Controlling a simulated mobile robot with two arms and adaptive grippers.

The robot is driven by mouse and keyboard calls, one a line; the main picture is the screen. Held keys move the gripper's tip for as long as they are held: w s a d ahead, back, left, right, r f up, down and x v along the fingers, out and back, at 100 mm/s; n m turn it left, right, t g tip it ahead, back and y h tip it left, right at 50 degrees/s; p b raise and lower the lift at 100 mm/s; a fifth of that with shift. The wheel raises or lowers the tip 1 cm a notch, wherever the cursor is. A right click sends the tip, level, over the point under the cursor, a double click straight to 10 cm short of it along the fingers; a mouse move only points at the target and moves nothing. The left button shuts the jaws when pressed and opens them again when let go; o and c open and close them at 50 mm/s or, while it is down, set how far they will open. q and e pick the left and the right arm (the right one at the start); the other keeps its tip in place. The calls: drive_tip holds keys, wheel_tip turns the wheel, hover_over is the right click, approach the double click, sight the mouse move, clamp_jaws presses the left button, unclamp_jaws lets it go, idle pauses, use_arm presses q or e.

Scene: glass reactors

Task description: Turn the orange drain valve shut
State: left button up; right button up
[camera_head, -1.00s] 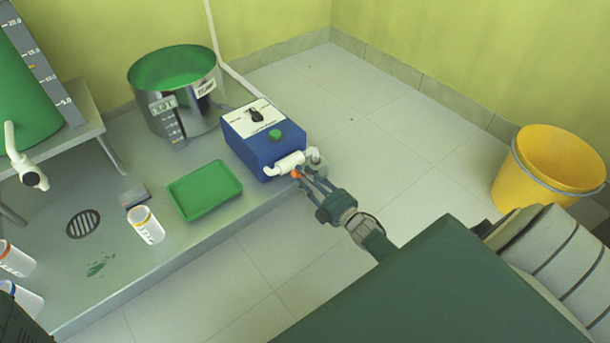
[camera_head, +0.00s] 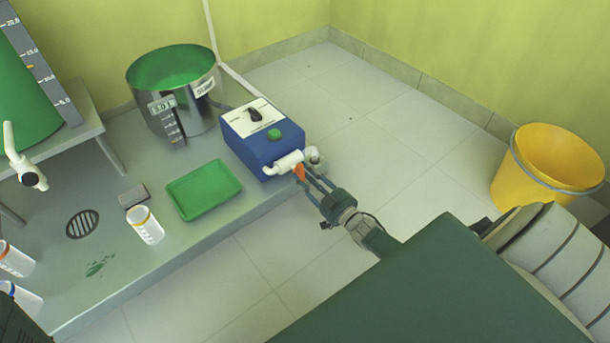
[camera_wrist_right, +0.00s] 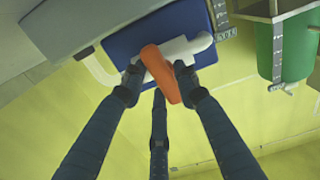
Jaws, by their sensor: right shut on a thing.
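The orange drain valve (camera_head: 299,172) is a small orange handle on the white pipe (camera_head: 287,162) at the front of the blue pump box (camera_head: 262,150). My right gripper (camera_head: 306,174) reaches it from the lower right and is shut on the handle. In the right wrist view the orange handle (camera_wrist_right: 160,73) lies slanted between the fingertips of my right gripper (camera_wrist_right: 157,84), in front of the white pipe. The handle's pivot is hard to make out. My left gripper is not in view.
A green tray (camera_head: 204,190), a steel vessel (camera_head: 193,118) and a white bottle (camera_head: 146,226) stand on the grey platform (camera_head: 180,262). A yellow bucket (camera_head: 550,165) stands on the floor at right. The tiled floor behind the pump box is clear.

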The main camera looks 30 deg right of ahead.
drive_tip(key=shift+d+m, duration=0.25)
drive_tip(key=shift+m, duration=0.35)
drive_tip(key=o, duration=1.1)
drive_tip(key=shift+a+f, duration=0.1)
drive_tip(key=s, duration=0.8)
drive_tip(key=s+d, duration=0.1)
drive_tip(key=s, duration=0.3)
